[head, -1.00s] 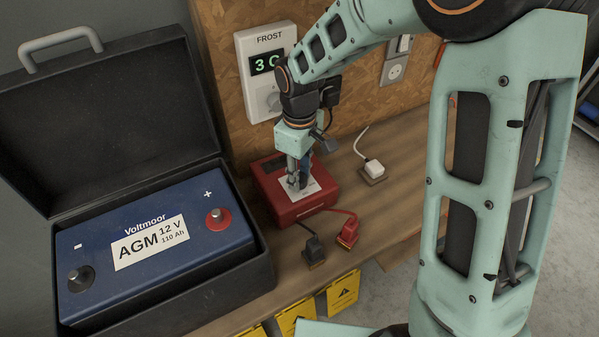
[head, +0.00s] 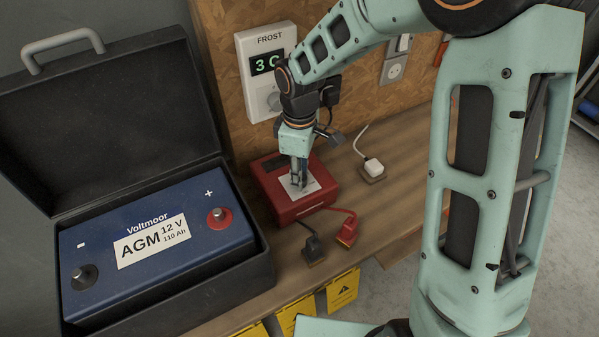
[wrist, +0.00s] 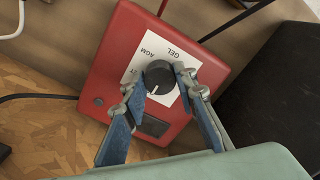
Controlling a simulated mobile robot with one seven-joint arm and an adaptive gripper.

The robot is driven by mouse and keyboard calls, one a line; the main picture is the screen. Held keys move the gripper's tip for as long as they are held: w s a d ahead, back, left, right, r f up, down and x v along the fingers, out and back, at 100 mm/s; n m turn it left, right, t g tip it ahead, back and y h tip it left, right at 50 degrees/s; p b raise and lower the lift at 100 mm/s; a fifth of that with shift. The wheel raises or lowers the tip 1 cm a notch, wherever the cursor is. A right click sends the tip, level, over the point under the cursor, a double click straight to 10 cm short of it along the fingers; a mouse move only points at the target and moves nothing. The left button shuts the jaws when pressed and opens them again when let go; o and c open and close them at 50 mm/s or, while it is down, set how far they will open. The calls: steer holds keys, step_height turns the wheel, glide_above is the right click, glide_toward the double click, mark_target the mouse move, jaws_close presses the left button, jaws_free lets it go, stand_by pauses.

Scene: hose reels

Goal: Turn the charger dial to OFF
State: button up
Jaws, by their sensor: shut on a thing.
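The red charger (head: 293,207) sits on the bench, and it also shows in the wrist view (wrist: 112,65). Its black dial (wrist: 158,77) stands on a white label (wrist: 160,48) with GEL and AGM readable. Another marking is partly hidden by a finger, and I cannot read OFF. The dial's white line points toward the bottom of the wrist view, away from GEL and AGM. My gripper (wrist: 154,79) is shut on the dial, with one finger on each side. In the head view my gripper (head: 299,177) reaches down onto the charger's top and hides the dial.
A blue AGM battery (head: 95,232) sits in an open black case (head: 110,120) at the left. A black clamp (head: 313,248) and a red clamp (head: 346,235) lie in front of the charger. The FROST thermostat (head: 252,90) is behind.

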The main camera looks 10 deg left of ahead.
steer(key=o, duration=1.2)
steer(key=shift+c, duration=0.2)
step_height(320, 180, up, 12)
